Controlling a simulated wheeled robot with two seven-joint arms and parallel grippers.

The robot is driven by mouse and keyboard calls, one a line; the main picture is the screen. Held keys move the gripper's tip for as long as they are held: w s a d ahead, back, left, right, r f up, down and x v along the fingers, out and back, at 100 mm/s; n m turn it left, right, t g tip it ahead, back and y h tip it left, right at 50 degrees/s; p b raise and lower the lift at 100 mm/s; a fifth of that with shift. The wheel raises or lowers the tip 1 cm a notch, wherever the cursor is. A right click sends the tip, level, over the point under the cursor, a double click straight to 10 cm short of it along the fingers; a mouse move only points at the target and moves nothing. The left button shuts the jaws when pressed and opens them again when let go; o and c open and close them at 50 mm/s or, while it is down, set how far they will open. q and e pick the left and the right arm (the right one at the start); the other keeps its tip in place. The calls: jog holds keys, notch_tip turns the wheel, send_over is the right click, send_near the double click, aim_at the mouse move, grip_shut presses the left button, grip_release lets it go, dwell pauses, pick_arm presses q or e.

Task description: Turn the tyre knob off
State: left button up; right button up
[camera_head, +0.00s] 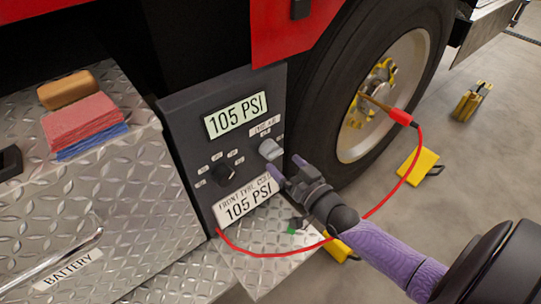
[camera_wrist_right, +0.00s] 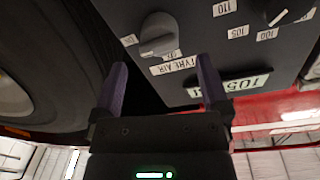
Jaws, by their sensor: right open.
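The grey tyre knob (camera_head: 270,149) is on the right side of the dark control panel (camera_head: 186,131), by a tyre air label. In the right wrist view the knob (camera_wrist_right: 158,34) is seen close and upside down, with small labels around it. My right gripper (camera_head: 284,168) is open and empty, just below and right of the knob. In the wrist view its purple fingers (camera_wrist_right: 162,66) are spread on either side of the knob's line, and I see no contact. My left gripper is not in view.
A black pressure knob (camera_head: 223,174) with number labels sits left of the tyre knob. A red hose (camera_head: 416,160) runs from the panel to the wheel, passing by my right arm. The tyre (camera_head: 318,100) stands close right of the panel.

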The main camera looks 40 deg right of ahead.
aim_at(277, 157)
jog(key=w+b, duration=0.1)
jog(key=w, duration=0.3)
jog(key=shift+w+f, duration=0.15)
jog(key=shift+f, duration=0.05)
jog(key=shift+w+a+r+b, duration=0.1)
jog(key=shift+w+b, duration=0.2)
jog(key=shift+b, duration=0.05)
jog(key=c, duration=1.2)
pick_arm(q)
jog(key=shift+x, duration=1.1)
